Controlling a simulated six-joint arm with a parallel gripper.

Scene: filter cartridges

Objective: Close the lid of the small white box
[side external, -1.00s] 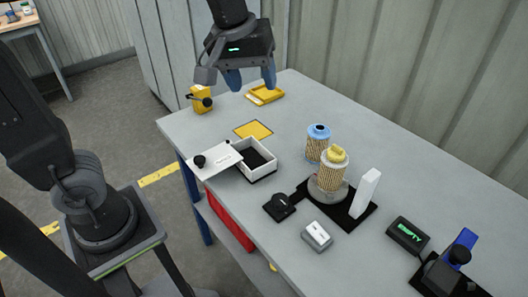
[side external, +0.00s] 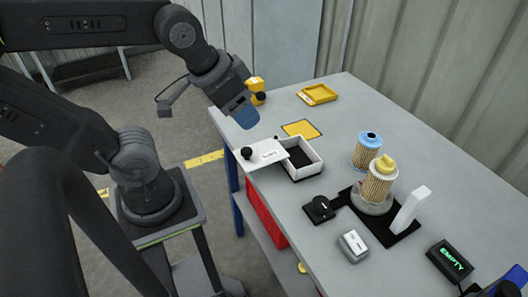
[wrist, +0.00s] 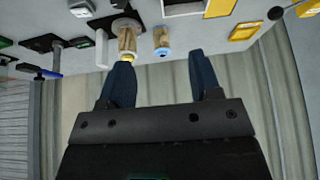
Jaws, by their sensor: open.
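The small white box (side external: 317,163) stands near the table's left edge, with a dark interior showing. Its white lid (side external: 262,153) with a black knob (side external: 246,153) lies off to the left side, leaving most of the box uncovered. In the wrist view the box (wrist: 184,11) is cut off by the top edge. My gripper (side external: 240,115) is in the air above and left of the lid in the side view, apart from it. Its blue fingers are spread in the wrist view (wrist: 162,75), with nothing between them.
A yellow square (side external: 301,129) lies behind the box. A yellow tray (side external: 319,94) and a yellow item with a black knob (side external: 256,88) are farther back. Right are a blue-topped cartridge (side external: 367,151), a yellow-topped cartridge (side external: 379,182) on a stand, and a white block (side external: 411,209).

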